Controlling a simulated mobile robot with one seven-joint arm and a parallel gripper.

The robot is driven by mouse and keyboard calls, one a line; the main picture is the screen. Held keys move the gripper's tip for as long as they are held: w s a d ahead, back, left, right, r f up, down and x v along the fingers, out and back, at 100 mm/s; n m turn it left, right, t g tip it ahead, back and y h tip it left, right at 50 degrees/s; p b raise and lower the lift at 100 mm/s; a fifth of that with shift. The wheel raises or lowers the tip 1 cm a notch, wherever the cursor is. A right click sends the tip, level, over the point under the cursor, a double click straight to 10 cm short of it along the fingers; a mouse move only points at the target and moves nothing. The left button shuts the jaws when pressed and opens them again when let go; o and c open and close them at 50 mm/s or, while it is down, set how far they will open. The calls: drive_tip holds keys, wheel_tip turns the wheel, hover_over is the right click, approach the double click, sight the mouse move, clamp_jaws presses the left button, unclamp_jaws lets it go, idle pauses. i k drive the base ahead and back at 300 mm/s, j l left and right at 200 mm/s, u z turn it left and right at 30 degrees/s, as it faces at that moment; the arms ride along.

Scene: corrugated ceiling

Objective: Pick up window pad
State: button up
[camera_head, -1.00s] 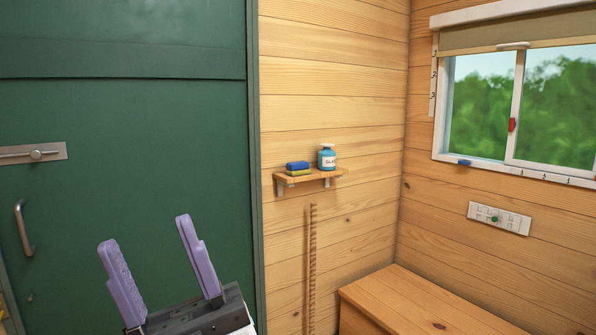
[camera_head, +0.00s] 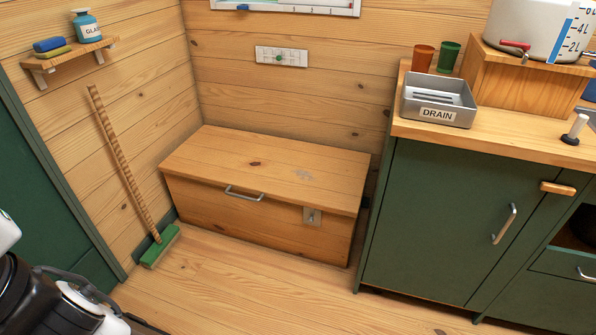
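A blue pad (camera_head: 48,44) lies on top of a yellow pad (camera_head: 54,52) on the small wall shelf at the upper left. A blue bottle labelled "GLA…" (camera_head: 88,27) stands just right of them. A small blue piece (camera_head: 242,7) sits on the window's lower frame at the top edge. I cannot tell for certain which is the window pad; the blue pad beside the bottle looks most like it. My gripper is out of view; only parts of my arm show at the lower left, below the shelf and apart from it.
The wooden shelf (camera_head: 104,45) is narrow. A broom (camera_head: 124,165) leans below it. A wooden chest (camera_head: 270,165) stands against the wall. A green cabinet (camera_head: 440,215) at right carries a "DRAIN" tray (camera_head: 438,94), two cups and a pot. The floor (camera_head: 260,290) in front is clear.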

sight(47, 48)
drive_tip(key=u, duration=0.45)
drive_tip(key=i+u, duration=0.15)
drive_tip(key=u, duration=0.25)
drive_tip(key=i+l+u, duration=0.1)
drive_tip(key=u, duration=0.25)
drive_tip(key=i+l+u, duration=0.1)
drive_tip(key=u, duration=0.3)
drive_tip(key=i+l+u, duration=0.6)
drive_tip(key=l, duration=0.25)
drive_tip(key=i+l, duration=0.15)
drive_tip(key=l, duration=0.15)
drive_tip(key=i+l+u, duration=0.1)
drive_tip(key=l, duration=0.2)
drive_tip(key=i+l, duration=0.15)
drive_tip(key=l, duration=0.2)
drive_tip(key=u, duration=0.05)
